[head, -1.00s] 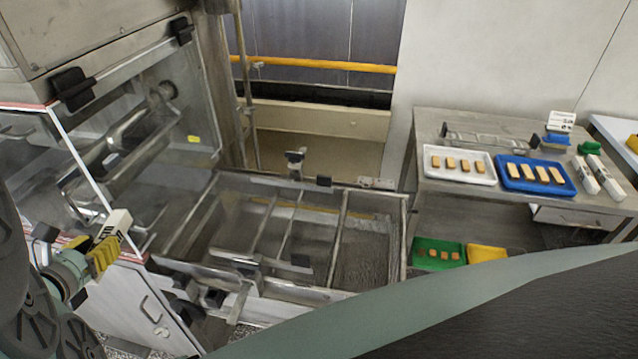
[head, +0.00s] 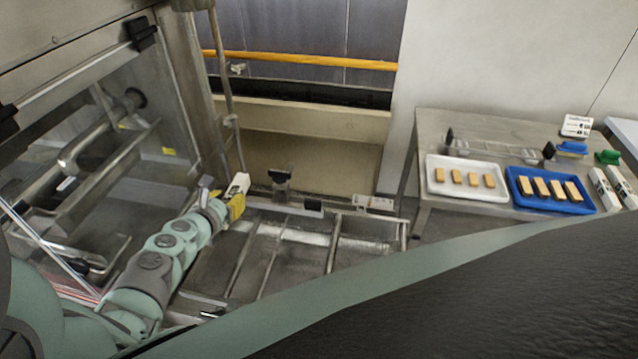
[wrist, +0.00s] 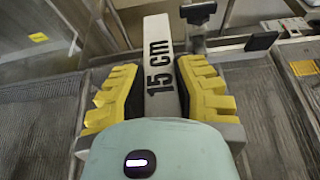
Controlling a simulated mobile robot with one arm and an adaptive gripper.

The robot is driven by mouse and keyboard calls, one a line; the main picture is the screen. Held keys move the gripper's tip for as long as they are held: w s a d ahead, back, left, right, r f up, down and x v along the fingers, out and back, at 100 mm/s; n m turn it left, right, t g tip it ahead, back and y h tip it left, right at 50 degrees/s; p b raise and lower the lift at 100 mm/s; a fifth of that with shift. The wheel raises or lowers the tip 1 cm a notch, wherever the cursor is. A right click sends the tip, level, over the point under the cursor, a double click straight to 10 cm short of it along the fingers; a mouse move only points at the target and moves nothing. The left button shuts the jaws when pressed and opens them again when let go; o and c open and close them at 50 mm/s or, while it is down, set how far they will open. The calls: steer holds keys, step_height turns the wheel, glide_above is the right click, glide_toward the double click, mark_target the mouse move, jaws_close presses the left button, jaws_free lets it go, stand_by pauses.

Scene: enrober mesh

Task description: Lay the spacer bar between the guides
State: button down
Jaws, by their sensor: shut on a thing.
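The spacer bar (wrist: 160,65) is white with "15 cm" in black print. In the wrist view it stands lengthwise between the yellow ribbed fingers of my gripper (wrist: 160,95), which is shut on it. In the head view my gripper (head: 236,203) holds the bar (head: 238,184) over the far left part of the metal frame, near its back edge. The black-knobbed guide pieces (head: 281,178) stand at the back edge, just right of the bar. In the wrist view a guide clamp (wrist: 198,15) is just beyond the bar's right side. Whether the bar touches anything is unclear.
The mesh bed (head: 300,262) has cross rods and a metal rim. A clear machine panel (head: 130,180) is close on the left. At right, a table holds a white tray (head: 432,188) and a blue tray (head: 516,200) of bars.

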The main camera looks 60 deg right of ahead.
steer(key=b, duration=0.3)
glide_above(238, 238)
steer(key=f, duration=0.5)
steer(key=shift+w+f, duration=0.25)
steer(key=shift+f, duration=0.15)
steer(key=shift+f+b, duration=0.75)
steer(key=shift+f, duration=0.95)
steer(key=shift+f, duration=0.15)
steer(key=c, duration=0.9)
jaws_free()
steer(key=shift+d, duration=0.1)
steer(key=shift+o, duration=0.2)
steer(key=shift+s+r, duration=0.15)
steer(key=shift+r, duration=0.05)
steer(key=v, duration=1.1)
steer(key=shift+f+b, duration=0.2)
steer(key=shift+b, duration=0.1)
steer(key=shift+s+a+r, duration=0.1)
steer(key=shift+a+r, duration=0.2)
steer(key=shift+a, duration=0.1)
